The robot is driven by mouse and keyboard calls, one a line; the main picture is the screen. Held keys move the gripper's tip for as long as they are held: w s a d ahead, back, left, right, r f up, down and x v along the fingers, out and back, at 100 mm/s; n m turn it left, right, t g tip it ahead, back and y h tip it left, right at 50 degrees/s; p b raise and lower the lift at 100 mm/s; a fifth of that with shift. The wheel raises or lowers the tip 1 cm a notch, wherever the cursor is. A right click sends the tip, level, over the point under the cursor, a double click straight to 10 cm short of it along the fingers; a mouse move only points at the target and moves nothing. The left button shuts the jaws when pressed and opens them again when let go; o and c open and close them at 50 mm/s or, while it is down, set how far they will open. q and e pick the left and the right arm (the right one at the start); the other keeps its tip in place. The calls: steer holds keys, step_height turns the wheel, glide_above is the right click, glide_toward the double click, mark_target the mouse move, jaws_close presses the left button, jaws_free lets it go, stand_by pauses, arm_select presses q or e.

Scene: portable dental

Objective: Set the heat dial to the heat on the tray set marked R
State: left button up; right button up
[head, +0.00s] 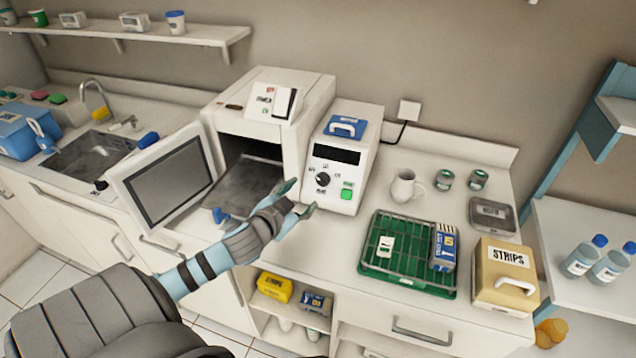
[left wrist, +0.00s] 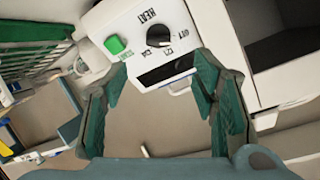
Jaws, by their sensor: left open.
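The heat dial (head: 323,179) is a round black knob on the front of a white control box (head: 352,136), below a dark display. The left wrist view shows the dial (left wrist: 159,36) upside down, with the word HEAT and small marks around it; I cannot tell its setting. My left gripper (head: 298,200) is open and empty, in front of and left of the dial, apart from it. Its two green-padded fingers (left wrist: 152,95) spread wide in the left wrist view. A green wire tray (head: 408,278) holds a small white card (head: 385,246); I cannot make out an R. My right gripper is out of view.
A green button (head: 347,190) sits right of the dial. Left of the control box stands a steriliser (head: 268,125) with its door (head: 165,178) open. A mug (head: 403,187), blue box (head: 445,246) and STRIPS case (head: 505,276) stand at right.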

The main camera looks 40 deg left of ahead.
mark_target(319, 182)
arm_select(q)
steer(key=b+x, duration=0.1)
steer(key=x, duration=1)
steer(key=shift+w+f+b, duration=0.2)
steer(key=shift+f+b, duration=0.05)
steer(key=shift+b, duration=0.1)
steer(key=shift+s+d+r, duration=0.1)
steer(key=shift+c, duration=1)
steer(key=c, duration=1)
